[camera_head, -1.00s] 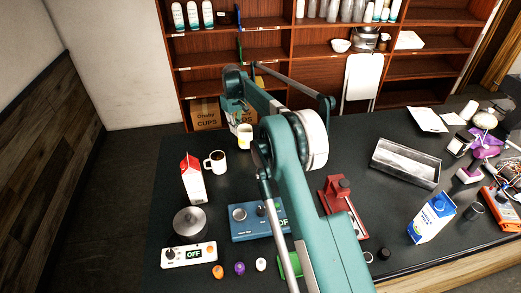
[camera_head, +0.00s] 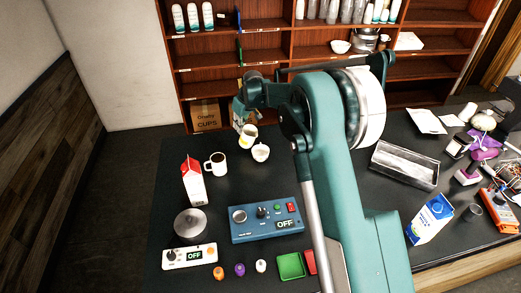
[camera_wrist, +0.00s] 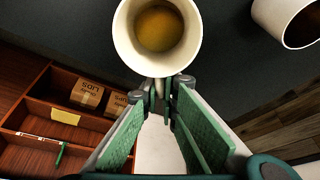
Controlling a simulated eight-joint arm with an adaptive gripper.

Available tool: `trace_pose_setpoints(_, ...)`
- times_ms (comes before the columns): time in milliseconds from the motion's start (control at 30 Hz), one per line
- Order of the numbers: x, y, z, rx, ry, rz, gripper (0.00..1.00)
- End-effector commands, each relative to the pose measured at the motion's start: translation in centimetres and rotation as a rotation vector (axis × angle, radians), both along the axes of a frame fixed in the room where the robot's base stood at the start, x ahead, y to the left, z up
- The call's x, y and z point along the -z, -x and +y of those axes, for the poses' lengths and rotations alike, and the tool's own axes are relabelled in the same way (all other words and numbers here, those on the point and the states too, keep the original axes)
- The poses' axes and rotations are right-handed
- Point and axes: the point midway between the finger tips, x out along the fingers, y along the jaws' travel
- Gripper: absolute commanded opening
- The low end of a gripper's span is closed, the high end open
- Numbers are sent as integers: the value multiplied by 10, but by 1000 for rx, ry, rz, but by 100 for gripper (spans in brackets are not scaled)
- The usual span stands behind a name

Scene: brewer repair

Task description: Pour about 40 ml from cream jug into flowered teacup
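A white vessel with a yellow patch (camera_head: 247,141), apparently the cream jug, is at my gripper (camera_head: 241,117) in the head view. It leans slightly to the right. In the wrist view its round mouth (camera_wrist: 158,28) shows amber-brown liquid, and my fingertips (camera_wrist: 163,92) close on what looks like its handle. A small white cup (camera_head: 261,152), probably the flowered teacup, stands just to its lower right in the head view. No flowers can be made out on it. It cannot be seen in the wrist view, perhaps hidden behind the jug.
A white mug with dark contents (camera_head: 216,164) stands left of the cup; it also shows in the wrist view (camera_wrist: 290,20). A red-and-white carton (camera_head: 193,182), metal pot (camera_head: 190,223) and blue control box (camera_head: 265,219) are nearer. Shelves (camera_head: 270,65) stand behind the table.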

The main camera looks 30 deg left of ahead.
Motion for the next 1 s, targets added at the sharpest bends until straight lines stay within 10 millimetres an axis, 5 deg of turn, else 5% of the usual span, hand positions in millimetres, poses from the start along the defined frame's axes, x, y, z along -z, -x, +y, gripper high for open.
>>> trace_pose_setpoints(467,-50,6,-38,0,-303,-56,0)
trace_pose_setpoints(1000,-44,10,-58,-2,-629,-115,0)
